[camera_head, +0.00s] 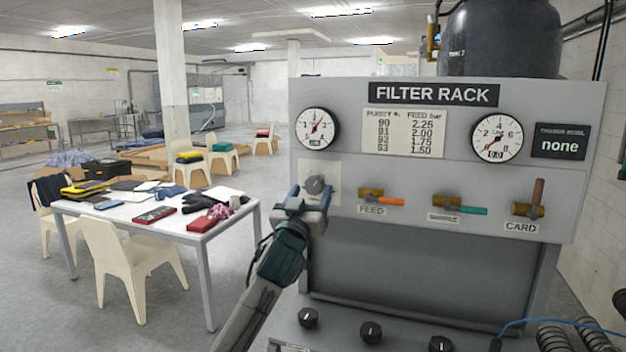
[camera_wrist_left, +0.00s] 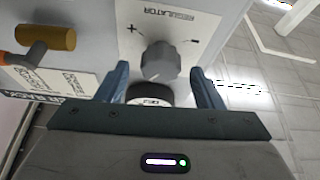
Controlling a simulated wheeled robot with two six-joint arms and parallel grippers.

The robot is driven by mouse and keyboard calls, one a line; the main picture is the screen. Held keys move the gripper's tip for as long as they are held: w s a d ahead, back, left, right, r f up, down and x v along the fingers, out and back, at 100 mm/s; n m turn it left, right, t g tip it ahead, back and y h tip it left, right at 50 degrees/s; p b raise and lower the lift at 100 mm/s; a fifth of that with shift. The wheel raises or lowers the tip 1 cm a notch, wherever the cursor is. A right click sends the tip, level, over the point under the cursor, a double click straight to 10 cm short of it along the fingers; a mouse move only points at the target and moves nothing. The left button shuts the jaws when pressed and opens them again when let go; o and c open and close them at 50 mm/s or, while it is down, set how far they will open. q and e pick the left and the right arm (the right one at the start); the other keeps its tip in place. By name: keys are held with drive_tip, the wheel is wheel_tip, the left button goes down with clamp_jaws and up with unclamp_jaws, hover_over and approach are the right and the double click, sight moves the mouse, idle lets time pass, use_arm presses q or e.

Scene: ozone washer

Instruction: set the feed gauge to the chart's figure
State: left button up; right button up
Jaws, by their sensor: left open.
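The filter rack panel (camera_head: 345,150) stands at the right in the head view. The chart (camera_head: 404,133) pairs purity 90, 91, 92, 93 with feed 2.25, 2.00, 1.75, 1.50 bar. The grey regulator knob (camera_head: 315,185) sits below the left gauge; it also shows in the left wrist view (camera_wrist_left: 158,62), with plus and minus marks. My left gripper (camera_head: 312,197) is open, its fingers on either side of the knob; contact is unclear. My right gripper is not in view.
The line gauge (camera_head: 497,137) reads 0.0, and the sign beside it (camera_head: 561,142) says none. The feed valve (camera_head: 381,197), a teal-handled valve (camera_head: 459,206) and the card valve (camera_head: 529,199) line the panel. A cluttered table (camera_head: 120,213) stands left.

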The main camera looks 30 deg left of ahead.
use_arm(q)
drive_tip(key=shift+p+x, duration=0.3)
drive_tip(key=shift+x, duration=0.85)
drive_tip(key=shift+f, duration=0.1)
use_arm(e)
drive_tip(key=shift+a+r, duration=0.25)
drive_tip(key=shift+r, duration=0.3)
use_arm(q)
drive_tip(key=c, duration=1)
drive_tip(key=shift+f+b, duration=0.1)
drive_tip(key=shift+b, duration=0.2)
drive_tip(key=n+y+b, duration=0.1)
drive_tip(key=n+b, duration=0.2)
drive_tip(key=n+g+y+b, duration=0.1)
drive_tip(key=n+y+b, duration=0.1)
drive_tip(key=n+b, duration=0.1)
drive_tip(key=shift+d+f+g+b, duration=0.1)
drive_tip(key=shift+g+b, duration=0.2)
drive_tip(key=shift+b, duration=0.25)
drive_tip(key=shift+n+b, duration=0.5)
drive_tip(key=shift+n, duration=0.2)
drive_tip(key=shift+r+y, duration=0.25)
drive_tip(key=shift+y, duration=0.15)
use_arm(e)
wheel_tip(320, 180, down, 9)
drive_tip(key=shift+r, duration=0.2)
